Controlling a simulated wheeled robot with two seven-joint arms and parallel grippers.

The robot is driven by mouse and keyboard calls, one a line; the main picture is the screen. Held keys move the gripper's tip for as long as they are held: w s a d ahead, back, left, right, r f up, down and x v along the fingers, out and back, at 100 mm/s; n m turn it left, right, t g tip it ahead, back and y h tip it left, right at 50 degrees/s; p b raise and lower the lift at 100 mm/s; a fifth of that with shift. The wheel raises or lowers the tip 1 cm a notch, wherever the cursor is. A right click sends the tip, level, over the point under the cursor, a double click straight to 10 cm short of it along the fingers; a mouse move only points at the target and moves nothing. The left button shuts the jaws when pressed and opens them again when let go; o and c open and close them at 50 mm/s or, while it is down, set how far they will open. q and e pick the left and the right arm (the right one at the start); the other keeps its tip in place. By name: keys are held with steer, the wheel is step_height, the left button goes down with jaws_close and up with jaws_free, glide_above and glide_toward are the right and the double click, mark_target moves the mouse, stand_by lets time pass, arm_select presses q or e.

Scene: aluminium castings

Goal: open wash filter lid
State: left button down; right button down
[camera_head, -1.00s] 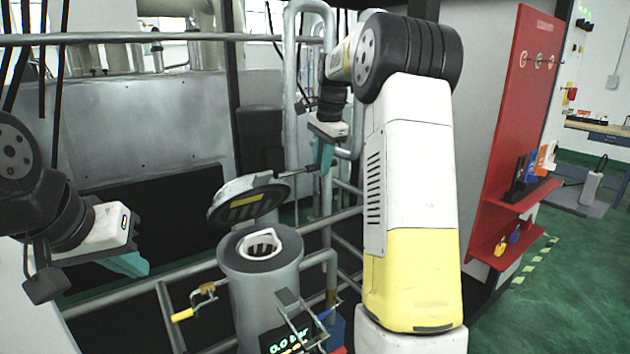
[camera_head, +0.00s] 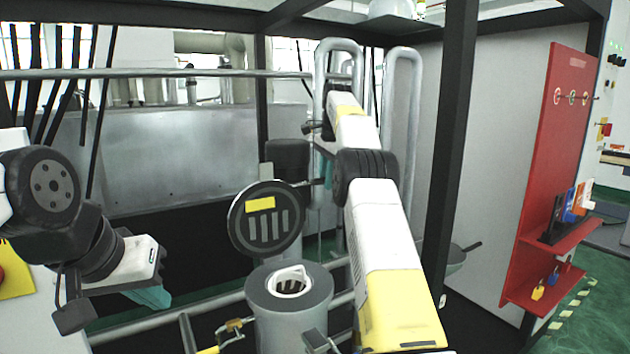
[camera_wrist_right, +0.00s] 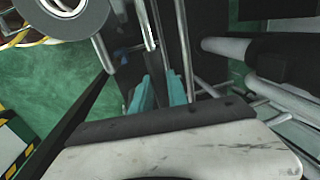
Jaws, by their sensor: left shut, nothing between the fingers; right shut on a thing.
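The wash filter lid (camera_head: 267,237) is a dark round disc with a yellow label and slots, standing nearly upright above the filter housing. The grey cylindrical housing (camera_head: 262,306) is open at the top, with a white ring-shaped insert (camera_head: 290,283) inside. It also shows in the right wrist view (camera_wrist_right: 92,22). My right gripper (camera_head: 326,172) is right of the lid, shut on its handle; the arm partly hides the grip. Its teal fingers show in the right wrist view (camera_wrist_right: 158,92). My left gripper (camera_head: 152,297) is shut and empty, left of the housing.
Metal pipes (camera_head: 345,60) rise behind the lid. A black frame post (camera_head: 455,140) and a red panel with shelves (camera_head: 550,190) stand to the right. A yellow-handled clamp (camera_head: 228,335) is at the housing's front left. Rails run around the housing.

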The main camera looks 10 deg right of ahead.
steer(key=shift+w+a, duration=0.2)
steer(key=shift+w, duration=0.05)
stand_by(0.3)
steer(key=c, duration=1.3)
jaws_free()
steer(key=shift+d, duration=0.1)
